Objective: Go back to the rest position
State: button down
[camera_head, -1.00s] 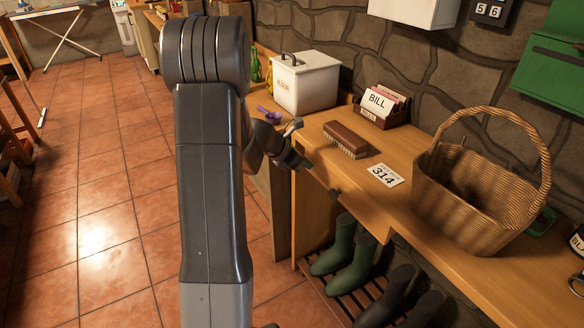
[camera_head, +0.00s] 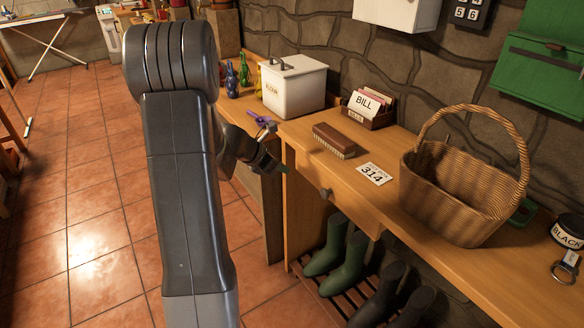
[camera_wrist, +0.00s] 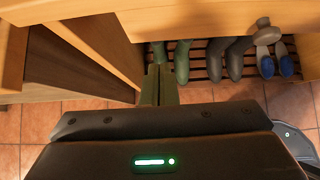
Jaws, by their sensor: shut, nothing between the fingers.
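My gripper (camera_head: 282,169) is at the end of my dark arm, left of the wooden counter (camera_head: 400,178) and near its front edge. It holds nothing. In the wrist view its two fingers (camera_wrist: 160,84) lie together, pointing toward the floor and the boot rack. The counter's front with a dark knob (camera_head: 326,194) is just right of the gripper. I cannot tell whether the fingers touch the counter.
On the counter are a brush (camera_head: 335,140), a 314 card (camera_head: 374,174), a BILL card box (camera_head: 370,106), a white bin (camera_head: 295,87) and a wicker basket (camera_head: 455,195). Green boots (camera_head: 346,262) stand on a rack below. The tiled floor (camera_head: 90,200) at left is clear.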

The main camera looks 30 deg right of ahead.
jog(key=p+v, duration=0.1)
jog(key=v, duration=0.7)
jog(key=shift+r, duration=0.2)
jog(key=shift+f, duration=0.1)
jog(key=b, duration=0.2)
send_near(303, 168)
notch_tip(303, 168, down, 3)
jog(key=a, duration=0.1)
jog(key=d, duration=0.1)
jog(key=d+f, duration=0.1)
jog(key=d, duration=0.2)
jog(key=shift+w+d+f, duration=0.15)
jog(key=shift+d+f, duration=0.15)
jog(key=shift+f, duration=0.05)
jog(key=shift+d, duration=0.35)
jog(key=shift+w+r, duration=0.1)
jog(key=shift+r, duration=0.05)
